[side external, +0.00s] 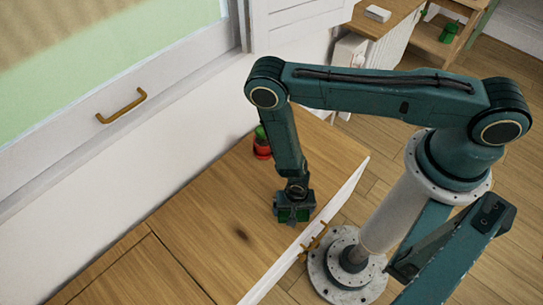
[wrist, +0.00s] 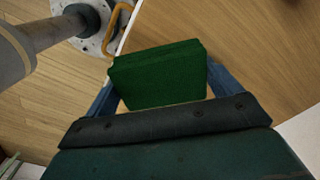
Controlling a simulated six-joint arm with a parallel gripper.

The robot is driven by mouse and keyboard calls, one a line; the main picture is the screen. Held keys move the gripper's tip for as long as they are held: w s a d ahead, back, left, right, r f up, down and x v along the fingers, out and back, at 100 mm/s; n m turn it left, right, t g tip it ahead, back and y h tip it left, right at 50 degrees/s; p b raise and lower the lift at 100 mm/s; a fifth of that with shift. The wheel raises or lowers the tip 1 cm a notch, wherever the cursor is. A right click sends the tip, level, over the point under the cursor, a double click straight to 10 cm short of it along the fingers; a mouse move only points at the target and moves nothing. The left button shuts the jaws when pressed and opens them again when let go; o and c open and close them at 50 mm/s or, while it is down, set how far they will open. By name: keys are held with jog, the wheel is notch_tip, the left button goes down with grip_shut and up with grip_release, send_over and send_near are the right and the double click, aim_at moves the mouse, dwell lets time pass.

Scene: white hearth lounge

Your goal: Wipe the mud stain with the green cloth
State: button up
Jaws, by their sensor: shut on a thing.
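The green cloth (wrist: 158,75) is a thick dark green block held between the two fingers of my gripper (wrist: 160,88) in the wrist view. In the side external view my gripper (side external: 294,212) points down at the right part of the wooden top, with a little of the cloth showing at its tip. I cannot tell whether the cloth touches the wood. The mud stain (side external: 241,236) is a small dark smudge on the wooden top, to the left of and slightly below my gripper in the side external view. The stain does not show in the wrist view.
A red jar with a green top (side external: 262,143) stands on the wooden top (side external: 190,215) near the wall, behind my gripper. A white front panel with a brass handle (side external: 314,242) edges the top at right. The wood around the stain is clear.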

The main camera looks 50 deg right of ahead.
jog(key=shift+r, duration=2.35)
jog(key=shift+f, duration=0.25)
